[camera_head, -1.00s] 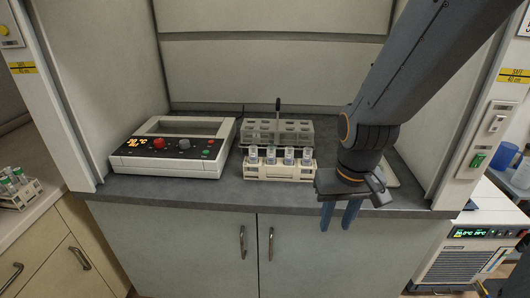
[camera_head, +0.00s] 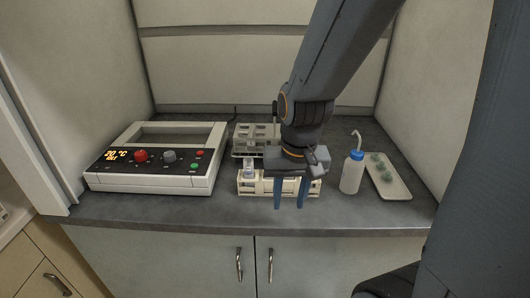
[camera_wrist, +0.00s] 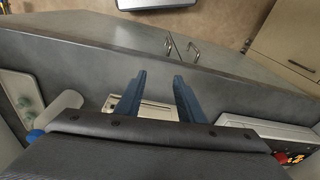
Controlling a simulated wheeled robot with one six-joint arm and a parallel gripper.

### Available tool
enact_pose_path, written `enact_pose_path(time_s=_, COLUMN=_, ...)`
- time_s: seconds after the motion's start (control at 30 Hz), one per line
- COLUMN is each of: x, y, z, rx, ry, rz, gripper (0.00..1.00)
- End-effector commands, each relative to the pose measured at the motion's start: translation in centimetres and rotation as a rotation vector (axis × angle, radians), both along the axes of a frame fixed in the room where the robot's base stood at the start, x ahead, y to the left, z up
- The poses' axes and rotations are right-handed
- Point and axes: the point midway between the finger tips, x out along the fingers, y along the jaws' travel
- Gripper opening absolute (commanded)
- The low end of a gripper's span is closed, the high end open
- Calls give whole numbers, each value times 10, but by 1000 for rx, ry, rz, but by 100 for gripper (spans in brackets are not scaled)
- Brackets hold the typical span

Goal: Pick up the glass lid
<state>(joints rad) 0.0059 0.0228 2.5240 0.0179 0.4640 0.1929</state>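Several small round pale-green glass pieces (camera_head: 381,167), which look like the glass lids, lie on a white tray (camera_head: 402,192) at the right of the worktop. They also show at the left edge of the wrist view (camera_wrist: 28,106), on the same tray (camera_wrist: 12,84). My gripper (camera_head: 290,201) is open, its two blue fingers apart and pointing down, with nothing visible between them. It is left of the tray, in front of the cream tube rack (camera_head: 247,187), and hides part of that rack. The fingers also show in the wrist view (camera_wrist: 159,80).
A wash bottle with a blue cap (camera_head: 352,174) stands between my gripper and the tray. A white heater unit (camera_head: 150,180) with knobs is at left. Cabinet walls bound the worktop; its front strip is clear.

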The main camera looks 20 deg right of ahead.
Motion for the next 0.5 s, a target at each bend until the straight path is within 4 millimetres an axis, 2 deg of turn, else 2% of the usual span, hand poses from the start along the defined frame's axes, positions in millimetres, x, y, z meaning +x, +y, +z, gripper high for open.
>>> enact_pose_path(time_s=0.2, x=42, y=-3, z=20, rx=100, ry=-17, rz=-561, gripper=35)
enact_pose_path(time_s=0.5, x=93, y=-7, z=59, rx=276, ry=-1, rz=-1401, gripper=35)
